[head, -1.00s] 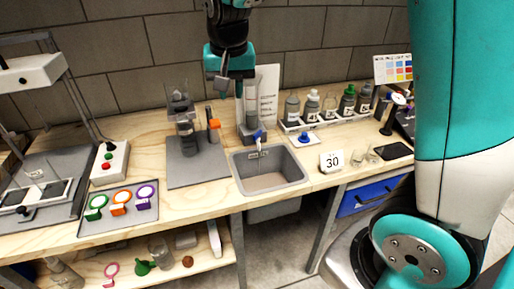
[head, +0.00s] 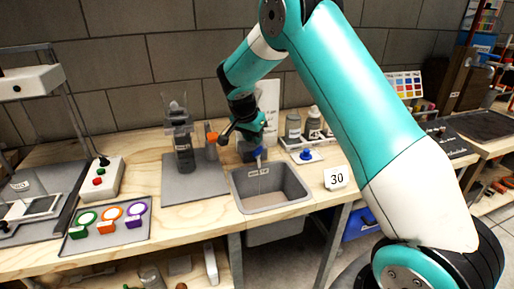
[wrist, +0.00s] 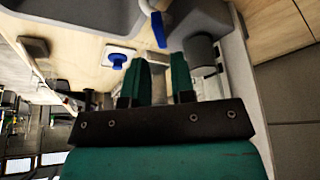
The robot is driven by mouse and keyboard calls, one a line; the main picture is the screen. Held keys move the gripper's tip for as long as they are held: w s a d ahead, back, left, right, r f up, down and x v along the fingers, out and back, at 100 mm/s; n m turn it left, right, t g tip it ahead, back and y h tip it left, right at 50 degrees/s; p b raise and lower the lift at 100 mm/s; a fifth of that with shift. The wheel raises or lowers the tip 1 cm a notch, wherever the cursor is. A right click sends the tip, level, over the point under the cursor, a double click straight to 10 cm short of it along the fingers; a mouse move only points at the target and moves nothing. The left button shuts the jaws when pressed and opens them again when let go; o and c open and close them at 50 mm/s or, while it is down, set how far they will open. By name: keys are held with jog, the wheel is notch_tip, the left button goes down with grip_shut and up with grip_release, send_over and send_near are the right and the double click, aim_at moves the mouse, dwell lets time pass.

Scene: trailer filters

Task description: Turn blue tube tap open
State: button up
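The blue tap handle (head: 257,152) sits at the back edge of the grey sink (head: 272,208), below my gripper (head: 248,128). In the wrist view the blue handle (wrist: 158,30) is a slanted blue lever beside a white spout, just beyond the fingertips. My gripper (wrist: 161,60) shows there as two teal fingers with a clear gap and nothing between them. The fingers look apart from the handle. A grey cylinder (wrist: 200,50) stands close by the right finger. In the head view my wrist hides the tube behind the tap, and the fingertips are hard to make out.
A blue knob on a white plate (head: 306,155), grey bottles (head: 293,125) and a "30" card (head: 336,178) are to the right. Coloured rings lie on a tray (head: 150,238).

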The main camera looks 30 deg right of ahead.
aim_at(258, 149)
jog(key=x, duration=0.6)
grip_shut()
